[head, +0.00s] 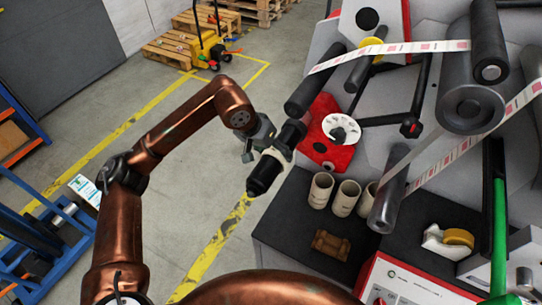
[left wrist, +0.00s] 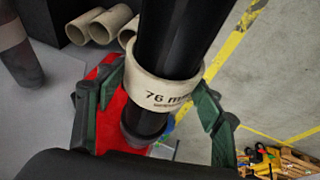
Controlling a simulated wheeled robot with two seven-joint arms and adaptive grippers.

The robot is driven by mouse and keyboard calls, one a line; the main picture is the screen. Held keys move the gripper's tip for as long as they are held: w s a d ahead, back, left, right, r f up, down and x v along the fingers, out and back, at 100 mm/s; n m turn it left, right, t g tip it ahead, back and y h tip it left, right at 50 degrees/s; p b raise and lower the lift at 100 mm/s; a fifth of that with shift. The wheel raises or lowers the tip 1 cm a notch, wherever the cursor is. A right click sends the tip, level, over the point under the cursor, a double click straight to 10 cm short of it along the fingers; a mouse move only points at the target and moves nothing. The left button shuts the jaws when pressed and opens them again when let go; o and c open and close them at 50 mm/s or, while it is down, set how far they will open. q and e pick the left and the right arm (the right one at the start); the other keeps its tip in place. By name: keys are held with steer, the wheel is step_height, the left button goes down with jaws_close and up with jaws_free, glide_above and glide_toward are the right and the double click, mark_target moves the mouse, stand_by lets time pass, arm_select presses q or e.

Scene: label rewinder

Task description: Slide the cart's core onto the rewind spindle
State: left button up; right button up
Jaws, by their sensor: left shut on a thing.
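The cream core (head: 273,153) is around the black rewind spindle (head: 263,175), partway along it; black shows on both sides of the core. In the left wrist view the core (left wrist: 160,92), marked "76 m…", encircles the black spindle (left wrist: 180,35). My left gripper (head: 258,144) is shut on the core, with its green fingers on either side of it in the left wrist view (left wrist: 155,110). How snugly the core fits on the spindle cannot be told. My right gripper is not in view.
Three cream cores (head: 345,197) stand on the dark bench beside the spindle, near a brown block (head: 331,245) and a tape dispenser (head: 447,242). A red panel (head: 322,133) is behind the spindle. A blue cart (head: 45,232) stands left; open floor lies between.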

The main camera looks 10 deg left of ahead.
mark_target(287, 131)
arm_select(q)
steer(key=shift+w+d+b, duration=0.2)
steer(key=shift+w+d, duration=0.1)
steer(key=shift+w, duration=0.55)
steer(key=shift+w+d+b, duration=0.2)
steer(key=shift+w+d, duration=0.1)
steer(key=shift+w, duration=0.5)
steer(key=shift+w+d+b, duration=0.15)
steer(key=shift+w+d, duration=0.2)
steer(key=shift+w, duration=0.55)
steer(key=shift+w+d+b, duration=0.15)
steer(key=shift+w+d, duration=0.15)
steer(key=shift+w, duration=0.65)
steer(key=shift+w+d+b, duration=0.15)
steer(key=shift+w+d, duration=0.2)
steer(key=shift+w, duration=0.55)
steer(key=o, duration=1.2)
steer(key=shift+o, duration=0.2)
steer(key=shift+w+a+r+p, duration=0.1)
steer(key=shift+a+r+p, duration=0.15)
steer(key=shift+r+p, duration=0.6)
steer(key=shift+w+a+r+p, duration=0.1)
steer(key=shift+a+r+p, duration=0.15)
steer(key=shift+r, duration=1.25)
steer(key=shift+w+a+r+p, duration=0.1)
steer(key=shift+a+r+p, duration=0.1)
steer(key=shift+r+p, duration=0.7)
steer(key=shift+r+b, duration=0.2)
steer(key=shift+b, duration=0.15)
